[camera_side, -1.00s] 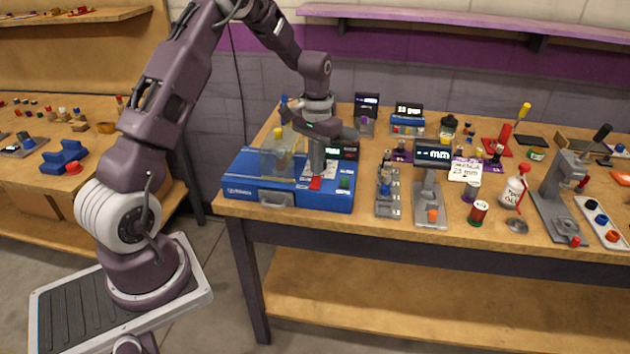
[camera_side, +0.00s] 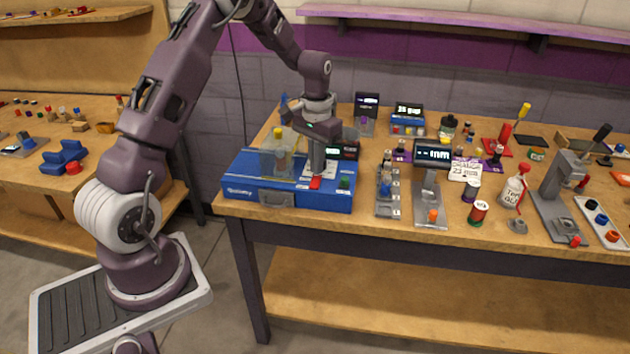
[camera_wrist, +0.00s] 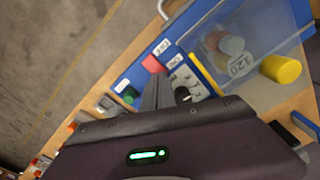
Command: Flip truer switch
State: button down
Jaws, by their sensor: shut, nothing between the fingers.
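The truer is the blue box-like machine (camera_side: 240,190) at the table's left front corner, with a yellow-topped part (camera_side: 280,162) under a clear cover. A red switch (camera_side: 315,183) sits on its top, and a green button (camera_side: 344,183) is to the right of it. In the wrist view the red switch (camera_wrist: 152,64) is just beyond my fingertips, and the green button (camera_wrist: 128,95) is to the left. My gripper (camera_side: 317,172) is shut and empty, pointing down at the red switch. I cannot tell whether the tips touch it. The switch's position is too small to read.
A small display (camera_side: 332,153) stands behind my fingers. The clear cover (camera_wrist: 232,45) is close to the right of them in the wrist view. A grey holder with colored pieces (camera_side: 388,200) and a display gauge (camera_side: 432,155) stand right of the blue machine.

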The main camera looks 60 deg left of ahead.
aim_at(316, 178)
jog(key=shift+f, duration=0.95)
dwell(0.3)
jog(key=shift+r, duration=3.55)
